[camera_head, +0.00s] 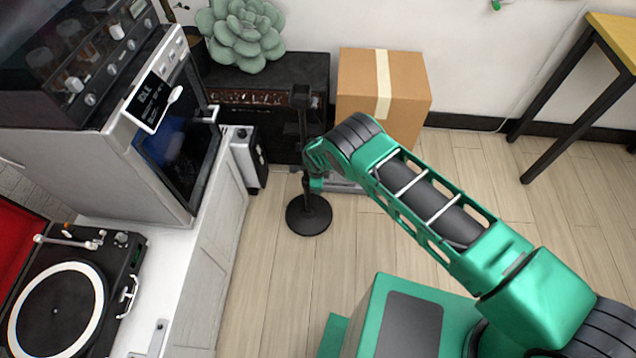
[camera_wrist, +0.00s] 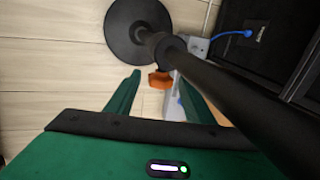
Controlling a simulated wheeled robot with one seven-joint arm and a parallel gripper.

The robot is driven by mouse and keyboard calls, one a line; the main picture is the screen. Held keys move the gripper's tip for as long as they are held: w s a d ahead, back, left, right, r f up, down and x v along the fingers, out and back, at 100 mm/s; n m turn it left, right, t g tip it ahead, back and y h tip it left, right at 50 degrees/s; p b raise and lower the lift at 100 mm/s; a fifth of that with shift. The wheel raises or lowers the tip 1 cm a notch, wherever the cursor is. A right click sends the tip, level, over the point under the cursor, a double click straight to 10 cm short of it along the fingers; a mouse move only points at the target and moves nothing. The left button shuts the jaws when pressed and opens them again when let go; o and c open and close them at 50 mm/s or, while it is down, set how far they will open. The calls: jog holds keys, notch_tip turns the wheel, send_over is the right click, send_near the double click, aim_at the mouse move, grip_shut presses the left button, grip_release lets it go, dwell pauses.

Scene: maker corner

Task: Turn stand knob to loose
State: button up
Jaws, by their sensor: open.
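The stand (camera_head: 309,214) is a thin black upright pole on a round black base on the wooden floor. In the wrist view the stand's pole (camera_wrist: 225,95) runs large from the base at the top to the lower right. A small orange knob (camera_wrist: 160,80) shows beside the pole. My gripper (camera_wrist: 158,76) is open, with its two green fingers on either side of the knob's line of view. I cannot tell whether they touch it. In the head view my gripper (camera_head: 316,184) is close against the pole above the base, and the knob is hidden.
A cardboard box (camera_head: 355,85) and a black amplifier cabinet (camera_head: 300,72) stand behind the stand. A white counter (camera_head: 190,250) with a turntable (camera_head: 60,310) and an oven-like machine (camera_head: 175,130) is at left. A yellow-topped table (camera_head: 615,35) is at right.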

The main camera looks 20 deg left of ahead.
jog(key=c, duration=1)
jog(key=shift+s+a, duration=0.1)
jog(key=shift+a, duration=0.05)
jog(key=shift+c, duration=0.2)
